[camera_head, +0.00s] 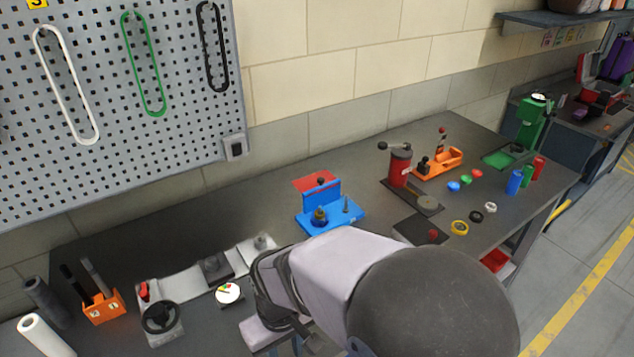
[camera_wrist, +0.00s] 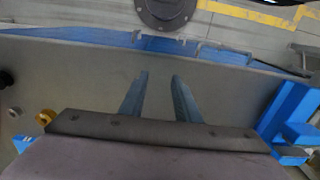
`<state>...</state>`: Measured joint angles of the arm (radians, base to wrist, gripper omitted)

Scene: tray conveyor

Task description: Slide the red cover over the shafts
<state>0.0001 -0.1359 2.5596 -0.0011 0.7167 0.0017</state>
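A thin red cover (camera_head: 317,180) sits at the top of an upright blue plate at the back of the blue fixture (camera_head: 343,221). A dark knob shows at the cover. Two shafts stand on the fixture's base: a brass-coloured, thicker one (camera_head: 320,216) and a thin grey one (camera_head: 346,205). In the wrist view, my gripper (camera_wrist: 158,76) has its two fingers apart with nothing between them, over bare grey worktop. Part of a blue object, apparently the fixture, shows at that view's right edge (camera_wrist: 292,112). In the head view my arm hides the fingers.
Right of the fixture stand a red cylinder with a crank (camera_head: 399,168), an orange holder (camera_head: 440,163) and several small coloured parts. To the left are a grey tray with a dial (camera_head: 228,292) and an orange pen holder (camera_head: 104,306). A perforated board hangs behind.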

